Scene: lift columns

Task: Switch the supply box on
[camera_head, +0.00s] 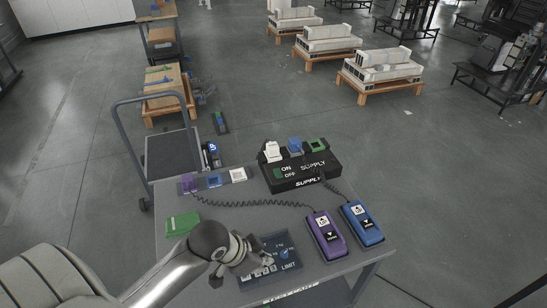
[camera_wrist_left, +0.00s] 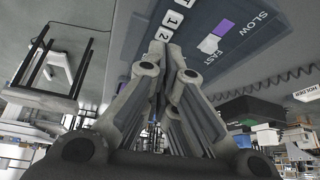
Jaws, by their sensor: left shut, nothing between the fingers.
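The black supply box (camera_head: 318,178) stands at the back right of the grey table, with "ON", "OFF" and "SUPPLY" in white letters on it. A small green part (camera_head: 278,173) sits beside the ON and OFF words; I cannot tell which position it is in. My left gripper (camera_head: 262,262) is shut and empty. It is above the dark "LIMIT" panel at the table's front, well short of the supply box. In the left wrist view, its closed fingers (camera_wrist_left: 170,50) are near the panel (camera_wrist_left: 235,35) marked "SLOW", "FAST" and numbers. My right gripper is not in view.
A purple pendant (camera_head: 326,234) and a blue pendant (camera_head: 361,223) lie at the table's right, with coiled cables. White, blue and green blocks stand along the box's back. A green block (camera_head: 182,224) lies at left. A cart (camera_head: 168,155) stands behind the table.

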